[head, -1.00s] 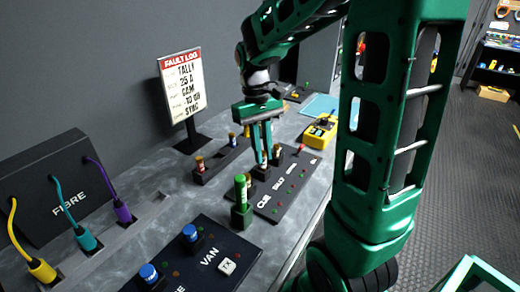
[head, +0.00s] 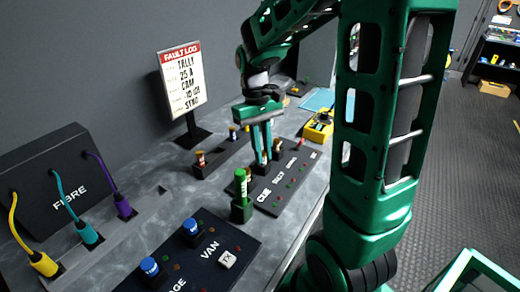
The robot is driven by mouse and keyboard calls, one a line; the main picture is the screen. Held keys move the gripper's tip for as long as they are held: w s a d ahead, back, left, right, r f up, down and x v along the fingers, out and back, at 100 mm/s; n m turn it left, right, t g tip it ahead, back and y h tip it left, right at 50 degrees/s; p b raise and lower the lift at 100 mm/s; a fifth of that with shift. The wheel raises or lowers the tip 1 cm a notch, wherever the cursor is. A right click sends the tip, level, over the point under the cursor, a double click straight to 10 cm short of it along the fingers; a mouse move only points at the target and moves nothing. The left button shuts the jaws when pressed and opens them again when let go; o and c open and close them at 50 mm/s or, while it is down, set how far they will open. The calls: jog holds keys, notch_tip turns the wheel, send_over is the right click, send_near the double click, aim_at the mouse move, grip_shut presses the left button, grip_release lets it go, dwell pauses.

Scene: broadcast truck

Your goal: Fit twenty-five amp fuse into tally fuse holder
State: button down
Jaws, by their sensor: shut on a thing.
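My gripper (head: 262,157) points straight down over the far-left part of the black panel (head: 275,194) marked CUE and TALLY. Its green fingers are closed around a small fuse, mostly hidden between them. The fingertips are low, close to the dark holders at the panel's back edge. I cannot tell whether the fuse touches or sits in a holder. The holder under the fingers is hidden. Another fuse with a brownish top (head: 278,147) stands just right of the fingers.
A yellow meter (head: 318,125) sits right. The fault log sign (head: 183,80) stands behind.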

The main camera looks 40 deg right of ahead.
jog(key=shift+f, duration=0.2)
jog(key=c, duration=1.6)
grip_release()
jog(key=v, duration=1)
jog(key=shift+w+r, duration=0.15)
jog(key=shift+r, duration=0.2)
jog(key=s+d+f+m, duration=0.1)
jog(key=s+f+m, duration=0.1)
jog(key=s, duration=0.5)
jog(key=s+d+f+m+t, duration=0.1)
jog(key=s+d+f+m, duration=0.1)
jog(key=s, duration=0.5)
jog(key=s+d+f+m+t, duration=0.1)
jog(key=s+f, duration=0.2)
jog(key=s, duration=0.4)
jog(key=shift+s+d+f+m, duration=0.25)
jog(key=shift+s+d+m, duration=0.15)
